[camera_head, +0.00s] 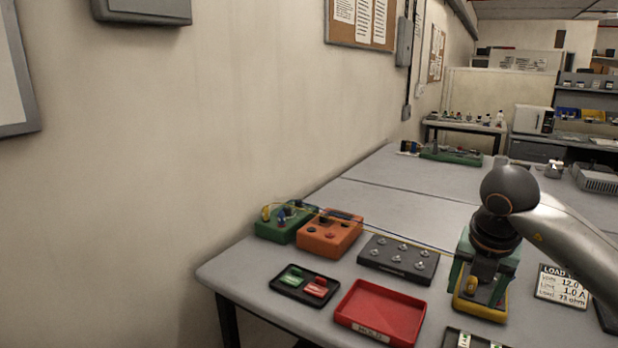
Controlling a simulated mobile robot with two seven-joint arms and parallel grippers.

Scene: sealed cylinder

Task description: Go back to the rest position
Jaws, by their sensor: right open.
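My right gripper (481,282) hangs from the arm that comes in from the right. It points down over a yellow-edged device (480,310) at the table's front, and green parts show on both sides of the fingers. The gripper hides most of that device. The gripper is open, but I cannot tell whether its fingers touch the device. My left gripper is not in view.
On the grey table (290,258) are a green box (276,232), an orange box (328,238), a dark terminal block (398,260), a black tray (296,300), a red tray (380,318) and a load card (562,287). A wall borders the left. The table's middle is mostly clear.

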